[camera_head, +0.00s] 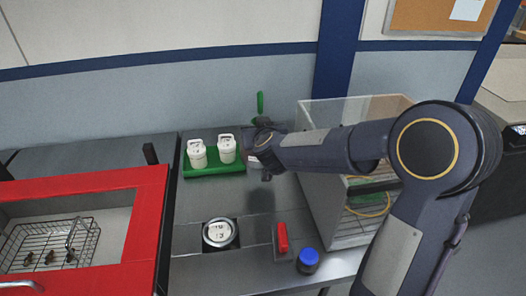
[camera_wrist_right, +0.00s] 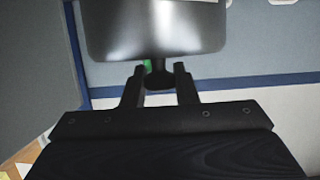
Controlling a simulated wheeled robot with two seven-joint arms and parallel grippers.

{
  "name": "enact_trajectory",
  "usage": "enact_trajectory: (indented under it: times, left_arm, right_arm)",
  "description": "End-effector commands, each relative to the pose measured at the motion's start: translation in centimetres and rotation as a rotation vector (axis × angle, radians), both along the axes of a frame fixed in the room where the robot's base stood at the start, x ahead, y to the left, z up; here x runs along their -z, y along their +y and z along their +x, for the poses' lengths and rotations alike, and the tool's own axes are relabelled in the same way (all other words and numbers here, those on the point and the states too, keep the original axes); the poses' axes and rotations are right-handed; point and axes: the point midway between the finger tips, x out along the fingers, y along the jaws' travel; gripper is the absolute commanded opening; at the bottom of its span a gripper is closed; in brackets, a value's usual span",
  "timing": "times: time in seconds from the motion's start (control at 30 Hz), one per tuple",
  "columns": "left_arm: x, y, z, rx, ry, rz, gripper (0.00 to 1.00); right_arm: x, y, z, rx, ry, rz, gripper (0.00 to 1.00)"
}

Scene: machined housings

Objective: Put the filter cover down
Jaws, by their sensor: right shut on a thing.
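My right gripper (camera_wrist_right: 158,75) is shut on a dark knob in the right wrist view. Above the knob is a broad, smooth grey metallic body (camera_wrist_right: 155,30), which looks like the filter cover, cut off by the top edge of the picture. In the head view my right gripper (camera_head: 264,160) is over the back of the bench, just right of the green tray (camera_head: 215,172). There the arm mostly hides the cover, and I cannot tell whether it touches anything below. My left gripper is in neither view.
White handled containers (camera_head: 198,153) stand in the green tray. A round, white-topped canister (camera_head: 220,234), a red handle (camera_head: 282,238) and a blue-capped bottle (camera_head: 308,260) are at the front. A clear-walled box (camera_head: 330,205) is right. A red-framed basin (camera_head: 148,225) with a wire basket is left.

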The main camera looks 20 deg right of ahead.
Motion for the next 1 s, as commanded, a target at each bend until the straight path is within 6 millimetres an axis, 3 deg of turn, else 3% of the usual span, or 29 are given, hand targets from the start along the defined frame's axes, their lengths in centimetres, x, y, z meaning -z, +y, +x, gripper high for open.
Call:
enact_trajectory:
  times: [0.1,0.33,0.53,0.73,1.0]
  left_arm:
    - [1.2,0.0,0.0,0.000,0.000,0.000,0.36]
    - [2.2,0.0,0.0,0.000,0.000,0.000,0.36]
    - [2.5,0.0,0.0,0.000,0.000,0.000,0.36]
    - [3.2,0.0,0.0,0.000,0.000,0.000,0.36]
    - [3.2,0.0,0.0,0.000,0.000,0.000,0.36]
  right_arm:
    - [2.3,-1.7,2.4,0.002,0.004,-0.002,0.00]
    - [5.4,-3.2,4.7,0.001,0.000,0.000,0.00]
    - [6.6,-3.7,5.6,0.001,0.000,0.001,0.00]
    - [9.5,-3.9,5.9,0.000,0.002,0.001,0.00]
    - [9.8,-3.8,5.9,-0.001,-0.003,0.000,0.00]
